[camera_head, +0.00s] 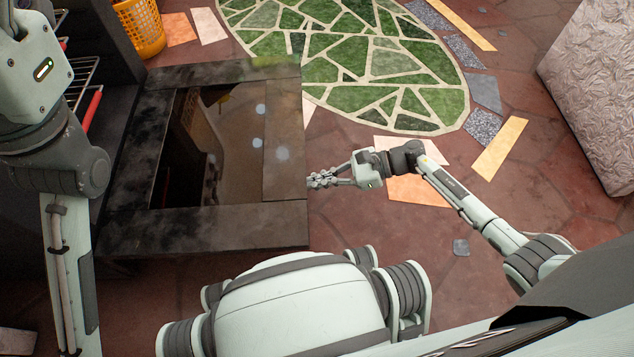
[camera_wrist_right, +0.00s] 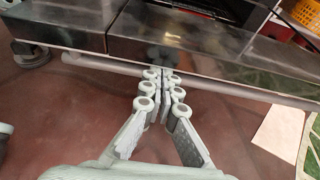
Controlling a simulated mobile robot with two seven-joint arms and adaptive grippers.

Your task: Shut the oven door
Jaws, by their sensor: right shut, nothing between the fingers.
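The oven door (camera_head: 285,185) is open and lies out flat, a dark frame with a glass window, in the head view. The oven (camera_head: 85,70) is at the left, partly hidden by my left arm. My right gripper (camera_head: 312,181) is shut and empty at the outer edge of the door. In the right wrist view the closed fingertips (camera_wrist_right: 162,78) are at the bar-like door handle (camera_wrist_right: 215,88); I cannot tell whether they touch it. The door's dark face (camera_wrist_right: 170,35) shows behind the handle. My left arm is at the left, with its gripper out of view.
A yellow basket (camera_head: 138,25) stands at the back left. A red-handled rack (camera_head: 92,108) shows in the oven. A green mosaic oval (camera_head: 390,60) lies in the red tiled floor. A pale textured block (camera_head: 600,90) stands at the right.

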